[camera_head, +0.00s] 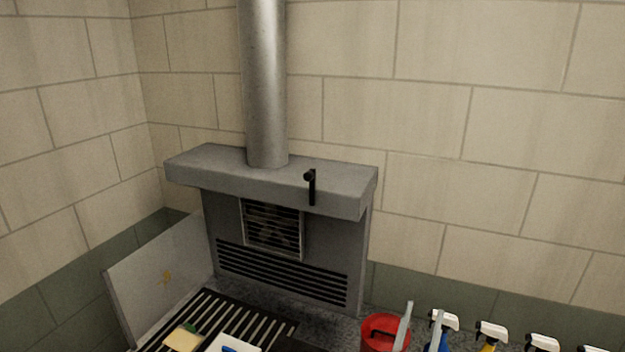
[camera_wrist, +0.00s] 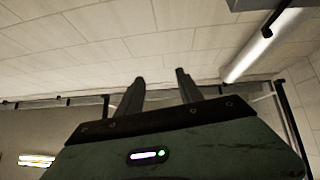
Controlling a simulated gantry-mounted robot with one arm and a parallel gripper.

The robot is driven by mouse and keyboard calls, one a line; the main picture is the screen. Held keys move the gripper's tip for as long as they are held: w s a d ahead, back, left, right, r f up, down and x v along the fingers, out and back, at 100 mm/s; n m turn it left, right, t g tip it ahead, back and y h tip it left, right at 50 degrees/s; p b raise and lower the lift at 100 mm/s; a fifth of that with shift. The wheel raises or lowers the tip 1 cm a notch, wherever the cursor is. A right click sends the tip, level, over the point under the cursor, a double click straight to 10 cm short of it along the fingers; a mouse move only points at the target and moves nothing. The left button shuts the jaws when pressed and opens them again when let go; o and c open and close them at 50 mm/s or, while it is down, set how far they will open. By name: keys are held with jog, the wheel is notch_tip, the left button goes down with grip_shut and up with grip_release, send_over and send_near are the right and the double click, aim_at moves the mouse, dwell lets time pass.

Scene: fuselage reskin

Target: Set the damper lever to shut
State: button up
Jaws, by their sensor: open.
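The damper lever (camera_head: 311,187) is a small black handle on the front right of the grey hood (camera_head: 215,167). It hangs down from a round pivot, close to upright in the head view. My gripper (camera_wrist: 160,77) shows only in the wrist view. Its two dark fingers are apart with nothing between them. A black bar with a round end (camera_wrist: 279,22) at the top right of the wrist view looks like the lever, well away from the fingers. My gripper is not in the head view.
A metal flue pipe (camera_head: 264,85) rises from the hood. Below are a vent grille (camera_head: 280,270), a slatted rack (camera_head: 230,318), a leaning panel (camera_head: 160,275), a red bucket (camera_head: 378,333) and several spray bottles (camera_head: 490,330). The space in front of the lever looks clear.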

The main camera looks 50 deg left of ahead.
jog(key=w+a+r+n+g+y+b, duration=0.1)
jog(key=w+a+r, duration=0.1)
jog(key=a, duration=0.4)
jog(key=w+a+r+g, duration=0.1)
jog(key=w+a+g, duration=0.1)
jog(key=a, duration=0.4)
jog(key=g+h+b, duration=0.3)
jog(key=g+b, duration=0.1)
jog(key=g, duration=0.1)
send_near(313, 171)
jog(key=shift+m, duration=0.3)
jog(key=p+x, duration=0.1)
jog(key=x, duration=0.3)
jog(key=p+x, duration=0.2)
jog(key=x, duration=0.2)
jog(key=shift+w+a+f, duration=0.1)
jog(key=shift+w+a, duration=0.15)
jog(key=shift+a, duration=0.25)
jog(key=shift+x, duration=0.85)
jog(key=shift+w+d+f, duration=0.1)
jog(key=shift+c, duration=0.4)
grip_shut()
